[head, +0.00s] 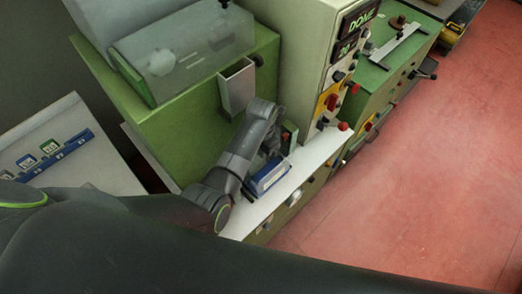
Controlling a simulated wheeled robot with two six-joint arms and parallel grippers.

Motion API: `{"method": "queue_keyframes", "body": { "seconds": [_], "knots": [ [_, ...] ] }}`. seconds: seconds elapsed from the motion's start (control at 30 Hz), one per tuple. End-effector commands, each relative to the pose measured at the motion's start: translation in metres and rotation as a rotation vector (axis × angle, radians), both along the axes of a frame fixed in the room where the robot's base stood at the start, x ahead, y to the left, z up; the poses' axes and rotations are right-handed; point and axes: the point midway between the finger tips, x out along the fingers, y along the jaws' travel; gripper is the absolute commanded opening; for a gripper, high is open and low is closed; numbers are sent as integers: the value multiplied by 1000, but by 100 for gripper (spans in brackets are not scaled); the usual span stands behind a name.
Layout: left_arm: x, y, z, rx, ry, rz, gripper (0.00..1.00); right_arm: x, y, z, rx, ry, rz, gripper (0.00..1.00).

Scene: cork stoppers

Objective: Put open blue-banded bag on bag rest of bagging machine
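The bagging machine (297,45) is a cream and green cabinet with a display reading DONE and 20. A grey metal chute (237,88) juts from its green side. A blue-banded bag (268,177) is low on the white ledge (318,160), below the chute side of the machine. My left gripper (271,150) points down right at the bag's upper end. Its fingers are small and dark, and I cannot tell whether they grip the bag. The bag's mouth and the bag rest are not clear behind my wrist. My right gripper is out of view.
A clear-covered hopper (185,50) sits on the green housing. Red knobs (343,126) stick out of the machine's front. At left a pale panel (75,122) carries a blue strip with several small tags. The red floor (430,150) at right is clear.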

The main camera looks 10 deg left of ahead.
Motion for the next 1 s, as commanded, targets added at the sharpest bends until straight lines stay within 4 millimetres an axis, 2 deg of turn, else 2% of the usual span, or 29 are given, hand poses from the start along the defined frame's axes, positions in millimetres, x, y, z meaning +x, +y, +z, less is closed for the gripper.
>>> {"method": "queue_keyframes", "body": {
  "seconds": [0.1, 0.3, 0.67, 0.87, 1.0],
  "knots": [
    [0, 0, -4, 0, 0, 0, 0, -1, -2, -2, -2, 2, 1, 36],
    [0, 0, -4, 0, 0, 0, 25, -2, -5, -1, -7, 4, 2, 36],
    [0, 0, 3, -1, -1, 0, 25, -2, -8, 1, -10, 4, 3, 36],
    [1, 0, 28, -1, -4, -1, 25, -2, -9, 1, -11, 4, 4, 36],
    [1, 0, 56, -1, -4, -1, 25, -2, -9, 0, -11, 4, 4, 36]
  ]
}}
